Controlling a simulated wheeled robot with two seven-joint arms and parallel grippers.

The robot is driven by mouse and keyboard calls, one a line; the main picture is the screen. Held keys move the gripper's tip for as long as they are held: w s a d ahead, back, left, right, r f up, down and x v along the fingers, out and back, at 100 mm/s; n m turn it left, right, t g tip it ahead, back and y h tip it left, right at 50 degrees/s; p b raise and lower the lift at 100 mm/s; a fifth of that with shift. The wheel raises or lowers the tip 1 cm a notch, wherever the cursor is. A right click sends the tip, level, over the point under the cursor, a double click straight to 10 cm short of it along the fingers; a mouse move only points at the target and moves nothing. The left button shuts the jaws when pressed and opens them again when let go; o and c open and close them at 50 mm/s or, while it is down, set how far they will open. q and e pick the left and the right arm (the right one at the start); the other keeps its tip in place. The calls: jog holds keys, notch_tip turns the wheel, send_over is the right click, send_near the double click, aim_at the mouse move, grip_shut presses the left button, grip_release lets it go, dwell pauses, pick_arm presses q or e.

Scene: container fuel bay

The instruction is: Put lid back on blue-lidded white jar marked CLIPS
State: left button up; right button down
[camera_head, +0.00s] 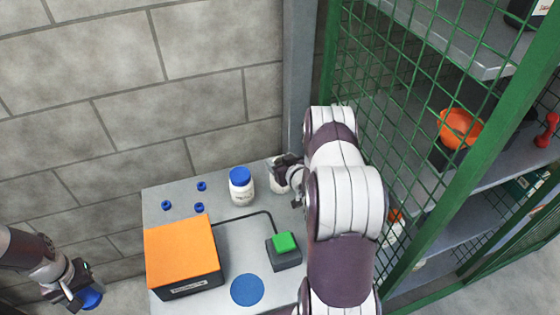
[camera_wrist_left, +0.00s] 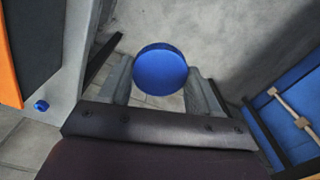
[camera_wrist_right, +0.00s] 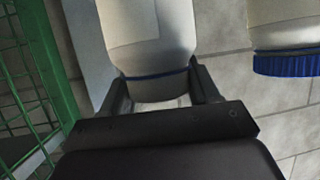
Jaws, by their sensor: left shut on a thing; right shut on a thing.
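A blue round lid (camera_head: 91,299) is pinched in my left gripper (camera_head: 78,292), off the table's left side. It also shows between the fingers in the left wrist view (camera_wrist_left: 160,70). My right gripper (camera_head: 288,172) is shut on a white jar (camera_head: 277,178) at the table's back right corner. In the right wrist view this jar (camera_wrist_right: 150,40) sits between both fingers, with a thin blue band near its neck and no blue cap showing. Its marking cannot be read. My right arm partly hides it in the head view.
A second white jar with a blue lid (camera_head: 240,186) stands left of the held jar. An orange-topped box (camera_head: 180,250), a green button block (camera_head: 285,247), a blue disc (camera_head: 247,290) and small blue rings (camera_head: 199,207) are on the table. A green mesh cage (camera_head: 400,130) is close on the right.

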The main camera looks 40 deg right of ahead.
jog(key=shift+c, duration=1.3)
grip_release()
jog(key=shift+f, duration=0.15)
jog(key=shift+s+r, duration=0.1)
jog(key=shift+r, duration=0.15)
jog(key=v, duration=1.1)
jog(key=shift+s+r, duration=0.15)
jog(key=shift+s, duration=0.2)
